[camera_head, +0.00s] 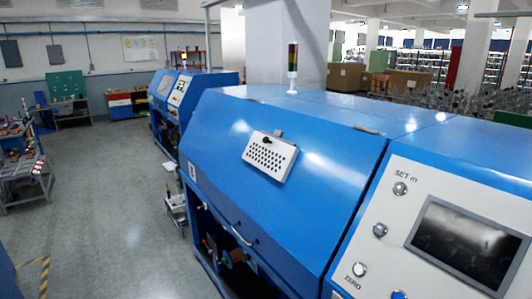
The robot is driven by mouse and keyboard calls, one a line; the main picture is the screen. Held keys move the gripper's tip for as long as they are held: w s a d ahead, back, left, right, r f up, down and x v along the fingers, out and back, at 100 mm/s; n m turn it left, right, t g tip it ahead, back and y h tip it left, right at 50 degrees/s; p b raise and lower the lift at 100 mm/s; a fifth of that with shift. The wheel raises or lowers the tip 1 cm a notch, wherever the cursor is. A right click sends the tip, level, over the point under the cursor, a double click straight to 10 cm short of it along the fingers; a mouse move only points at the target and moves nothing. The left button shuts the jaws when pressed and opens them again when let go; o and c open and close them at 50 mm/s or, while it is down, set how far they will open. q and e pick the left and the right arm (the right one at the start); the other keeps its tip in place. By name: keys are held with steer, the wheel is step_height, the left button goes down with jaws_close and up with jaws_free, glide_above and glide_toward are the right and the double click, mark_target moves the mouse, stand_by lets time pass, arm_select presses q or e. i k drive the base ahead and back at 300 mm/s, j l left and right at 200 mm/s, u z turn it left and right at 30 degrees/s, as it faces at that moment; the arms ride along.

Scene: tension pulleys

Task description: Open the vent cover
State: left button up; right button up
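The vent cover (269,157) is a white perforated plate on the sloping blue front of the large machine (325,160). It has a small dark knob (267,141) near its top edge and appears to lie flat against the panel. Neither of my grippers shows in the head view.
A control panel with a dark screen (464,243) and several buttons is at the right. A signal light (292,62) stands on top of the machine. A curved handle (244,236) is on its lower front. Open grey floor (105,225) lies to the left, with a workbench (25,170) beyond.

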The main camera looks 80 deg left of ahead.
mark_target(276, 158)
steer(key=u, duration=2.75)
